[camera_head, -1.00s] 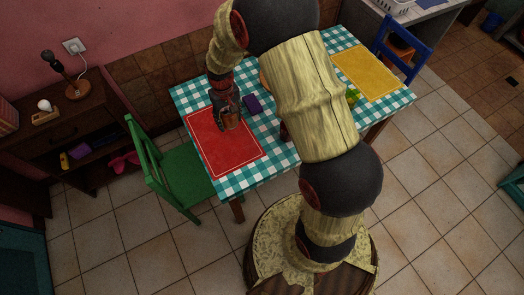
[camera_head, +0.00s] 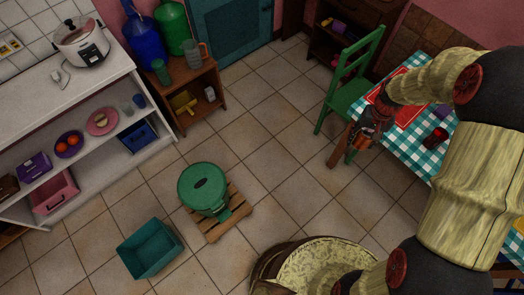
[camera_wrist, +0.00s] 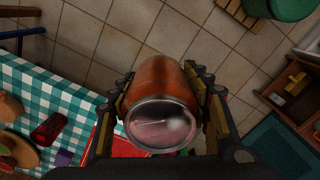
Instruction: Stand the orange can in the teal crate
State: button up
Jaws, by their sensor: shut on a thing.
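The orange can (camera_wrist: 158,80) is held between the two fingers of my gripper (camera_wrist: 162,88) in the wrist view, with its round, shiny end facing the camera. In the head view, my gripper (camera_head: 367,129) holds the can (camera_head: 363,142) in the air by the left edge of the checked table, close to the green chair. The can is small there and partly hidden by the fingers. The teal crate (camera_head: 137,268) stands on the tiled floor at the lower left of the head view, well apart from my gripper. It is open at the top and looks empty.
A large green lidded pot (camera_head: 203,187) sits on a wooden pallet (camera_head: 238,218) just right of the crate. A green chair (camera_head: 343,97) stands beside the table (camera_head: 408,150), which bears a dark red can (camera_head: 436,138). White shelves (camera_head: 115,75) line the left.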

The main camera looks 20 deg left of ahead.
aim_at(159, 250)
jog(key=k+j+u, duration=0.35)
jog(key=j, duration=0.3)
jog(key=k+j+u, duration=0.2)
jog(key=j, duration=0.2)
jog(key=k+j+u, duration=0.15)
jog(key=j, duration=0.25)
jog(key=k+j+u, duration=0.2)
jog(key=j, duration=0.2)
jog(key=i+j+u, duration=0.5)
jog(key=j, duration=0.25)
jog(key=i+j, duration=0.05)
jog(key=i, duration=0.05)
